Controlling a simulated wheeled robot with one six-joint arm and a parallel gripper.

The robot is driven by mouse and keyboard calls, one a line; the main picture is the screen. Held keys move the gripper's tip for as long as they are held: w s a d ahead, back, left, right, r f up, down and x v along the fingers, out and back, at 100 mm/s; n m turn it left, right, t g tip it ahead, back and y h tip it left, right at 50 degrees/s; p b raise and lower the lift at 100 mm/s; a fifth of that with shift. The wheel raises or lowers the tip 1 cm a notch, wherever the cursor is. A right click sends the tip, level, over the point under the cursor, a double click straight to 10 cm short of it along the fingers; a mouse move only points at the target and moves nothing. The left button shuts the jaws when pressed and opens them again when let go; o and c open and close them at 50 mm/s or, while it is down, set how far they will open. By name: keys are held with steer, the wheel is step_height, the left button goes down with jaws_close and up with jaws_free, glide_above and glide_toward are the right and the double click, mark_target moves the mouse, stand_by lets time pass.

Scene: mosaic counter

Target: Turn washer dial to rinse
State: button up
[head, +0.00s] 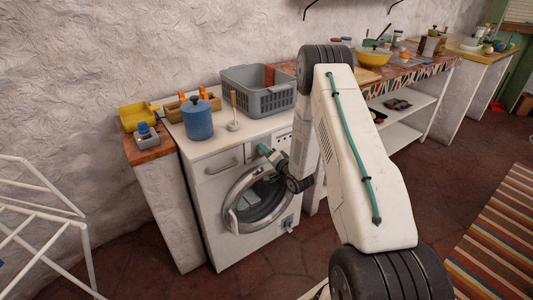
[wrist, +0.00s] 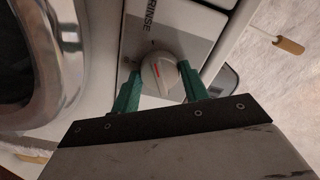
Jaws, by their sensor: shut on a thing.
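The washer (head: 208,190) is a white front-loader with a round door, and my arm reaches across to its control panel in the head view. The dial (wrist: 165,68) is a pale round knob with a red mark, in the middle of the wrist view. The word RINSE is printed on the panel just above the dial in that view. My gripper (wrist: 158,75) has its teal fingers on either side of the dial and is shut on it. In the head view my gripper (head: 268,152) is at the panel, and the dial cannot be made out.
The round door (head: 232,222) is close beside the dial. On the washer top stand a blue canister (head: 197,120), a grey basket (head: 262,102) and a small white holder with a wooden-handled tool (head: 234,124). A white drying rack (head: 45,215) stands at left. Floor in front is clear.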

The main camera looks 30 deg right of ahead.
stand_by(0.3)
steer(key=o, duration=1)
steer(key=shift+s, duration=0.1)
steer(key=s, duration=0.7)
steer(key=shift+s+d, duration=0.2)
steer(key=shift+s, duration=0.15)
